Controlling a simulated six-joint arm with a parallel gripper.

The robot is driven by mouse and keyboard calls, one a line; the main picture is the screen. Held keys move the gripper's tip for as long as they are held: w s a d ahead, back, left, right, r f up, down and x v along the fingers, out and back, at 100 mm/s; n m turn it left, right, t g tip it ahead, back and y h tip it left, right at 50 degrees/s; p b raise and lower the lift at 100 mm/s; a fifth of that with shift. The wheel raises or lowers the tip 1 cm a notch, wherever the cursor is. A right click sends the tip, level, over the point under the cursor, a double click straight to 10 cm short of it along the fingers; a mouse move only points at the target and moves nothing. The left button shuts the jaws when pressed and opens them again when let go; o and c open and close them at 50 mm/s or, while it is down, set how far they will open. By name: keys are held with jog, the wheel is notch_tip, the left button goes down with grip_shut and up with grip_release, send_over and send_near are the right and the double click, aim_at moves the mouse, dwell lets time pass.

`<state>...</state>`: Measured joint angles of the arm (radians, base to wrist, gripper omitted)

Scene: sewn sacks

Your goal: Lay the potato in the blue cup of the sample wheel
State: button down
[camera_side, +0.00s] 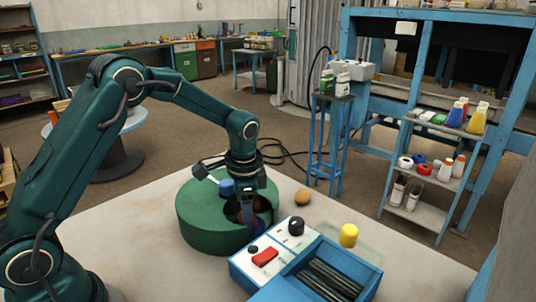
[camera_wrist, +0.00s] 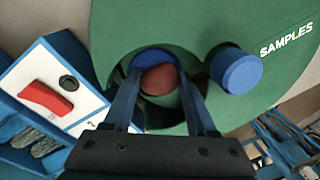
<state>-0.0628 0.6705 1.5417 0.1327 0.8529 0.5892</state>
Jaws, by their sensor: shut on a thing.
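The green sample wheel (camera_side: 195,212) stands on the table with a round opening in its top. My gripper (camera_side: 248,210) points down at this opening, its tips partly hidden by the wheel. In the wrist view my gripper (camera_wrist: 160,85) is shut on a reddish-brown rounded thing, seemingly the potato (camera_wrist: 160,79). The blue cup (camera_wrist: 153,54) shows as an arc behind and around the potato in the opening. I cannot tell whether the potato touches the cup's floor. A blue knob (camera_wrist: 236,71) stands on the wheel beside the opening; it also shows in the side view (camera_side: 226,187).
A tan-brown rounded thing (camera_side: 303,197) lies on the table right of the wheel. A blue-and-white control box (camera_side: 262,268) with a red switch (camera_side: 265,257) and a black knob (camera_side: 296,226) stands close in front. A yellow-topped object (camera_side: 348,235) is behind it.

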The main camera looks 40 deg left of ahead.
jog(key=shift+f, duration=0.25)
jog(key=shift+f, duration=0.1)
jog(key=shift+c, duration=2.4)
grip_release()
notch_tip(320, 180, up, 12)
jog(key=d+f, duration=0.1)
jog(key=s+d+r+n+t, duration=0.25)
jog(key=s+r, duration=0.35)
jog(key=s, duration=0.4)
jog(key=s+f+n+t+h, duration=0.1)
jog(key=s+f+n+t, duration=0.1)
jog(key=s, duration=0.6)
jog(key=shift+s+d+f+n, duration=0.25)
jog(key=shift+d+f+n, duration=0.25)
jog(key=shift+n, duration=0.75)
